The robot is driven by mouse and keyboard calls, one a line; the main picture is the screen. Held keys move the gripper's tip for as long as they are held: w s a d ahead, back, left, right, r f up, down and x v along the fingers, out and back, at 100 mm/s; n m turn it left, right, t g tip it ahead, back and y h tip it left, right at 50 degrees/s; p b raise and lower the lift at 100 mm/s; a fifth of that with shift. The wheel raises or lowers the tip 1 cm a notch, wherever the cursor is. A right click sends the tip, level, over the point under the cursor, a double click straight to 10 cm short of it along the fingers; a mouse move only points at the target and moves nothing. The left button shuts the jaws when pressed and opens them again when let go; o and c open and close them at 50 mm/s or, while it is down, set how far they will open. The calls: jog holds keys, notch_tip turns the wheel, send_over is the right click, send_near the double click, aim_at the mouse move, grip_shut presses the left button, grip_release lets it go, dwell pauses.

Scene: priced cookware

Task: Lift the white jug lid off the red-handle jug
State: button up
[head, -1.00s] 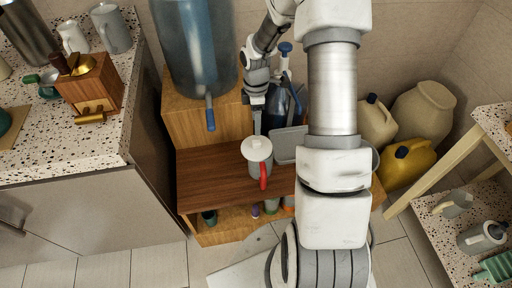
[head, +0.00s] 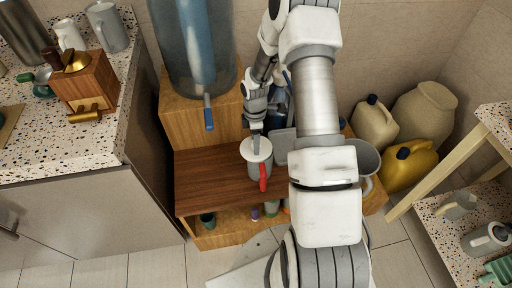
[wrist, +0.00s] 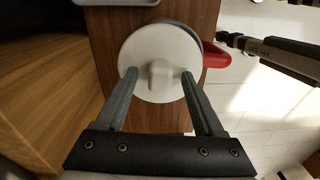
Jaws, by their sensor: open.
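The white jug lid (head: 255,149) sits on top of the grey red-handle jug (head: 257,171), which stands on the brown wooden shelf. The red handle (head: 263,180) points toward the front. In the wrist view the round lid (wrist: 159,45) has a raised knob (wrist: 159,76) at its middle, and the red handle (wrist: 217,55) is to the right. My gripper (wrist: 160,75) is open, with one finger on either side of the knob and over the lid. I cannot tell whether the fingers touch the lid. In the head view my gripper (head: 256,142) is right at the lid.
A large blue water bottle (head: 197,50) with a tap stands behind left on a raised wooden box. A grey container (head: 284,143) is close behind the jug. The brown shelf top (head: 205,178) left of the jug is clear. Yellow and beige jugs (head: 408,165) stand right.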

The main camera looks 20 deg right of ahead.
jog(key=shift+c, duration=0.2)
grip_shut()
jog(key=shift+r, duration=0.1)
jog(key=shift+r, duration=0.55)
notch_tip(320, 180, up, 3)
jog(key=shift+w+f+p, duration=0.1)
jog(key=shift+p, duration=0.45)
jog(key=s+d+r+p, duration=0.2)
jog(key=s+d+r, duration=0.4)
jog(key=d, duration=0.4)
jog(key=shift+s+r, duration=0.2)
jog(key=shift+r, duration=0.3)
